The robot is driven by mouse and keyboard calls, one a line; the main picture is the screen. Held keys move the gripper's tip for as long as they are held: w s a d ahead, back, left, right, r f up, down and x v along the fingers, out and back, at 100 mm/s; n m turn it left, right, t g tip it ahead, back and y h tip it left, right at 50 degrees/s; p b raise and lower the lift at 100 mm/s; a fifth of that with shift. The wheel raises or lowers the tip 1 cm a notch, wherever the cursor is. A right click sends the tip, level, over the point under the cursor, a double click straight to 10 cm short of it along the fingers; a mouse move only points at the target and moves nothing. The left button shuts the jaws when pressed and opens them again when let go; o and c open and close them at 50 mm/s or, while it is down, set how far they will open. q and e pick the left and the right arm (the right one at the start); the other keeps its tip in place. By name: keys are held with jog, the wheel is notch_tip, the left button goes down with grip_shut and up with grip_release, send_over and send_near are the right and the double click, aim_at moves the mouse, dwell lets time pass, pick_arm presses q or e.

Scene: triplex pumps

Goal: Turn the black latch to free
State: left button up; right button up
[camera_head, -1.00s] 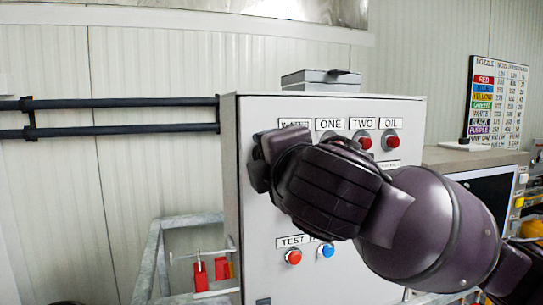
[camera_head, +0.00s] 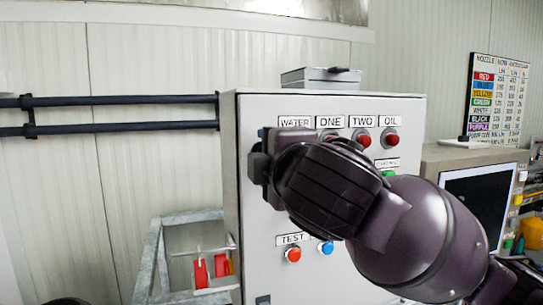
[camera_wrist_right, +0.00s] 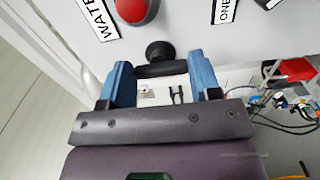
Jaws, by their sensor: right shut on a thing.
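A black latch (camera_wrist_right: 158,68) with a round black base sits on the light grey cabinet face (camera_wrist_right: 185,30), beside the WATER label in the right wrist view. The blue fingertips of my right gripper (camera_wrist_right: 162,82) are on either side of its bar and shut on it. In the head view my right gripper (camera_head: 262,165) is at the left edge of the control cabinet (camera_head: 350,270), below the WATER label (camera_head: 295,122). The latch is hidden there behind my gripper and wrist. My left gripper is not in view.
Red buttons (camera_head: 390,138) line the cabinet's top right; a red TEST button (camera_head: 293,254) and a blue button (camera_head: 326,248) are lower down. A metal frame (camera_head: 158,245) with red parts stands at left. A monitor (camera_head: 482,195) is at right.

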jog(key=o, duration=0.6)
jog(key=shift+o, duration=0.2)
jog(key=shift+s, duration=0.1)
pick_arm(q)
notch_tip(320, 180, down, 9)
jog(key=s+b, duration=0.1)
jog(key=b, duration=0.7)
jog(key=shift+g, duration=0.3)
pick_arm(e)
jog(key=v, duration=1)
jog(key=shift+s, duration=0.25)
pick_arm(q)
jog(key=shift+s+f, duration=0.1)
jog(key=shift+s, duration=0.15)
pick_arm(e)
jog(key=shift+d, duration=0.1)
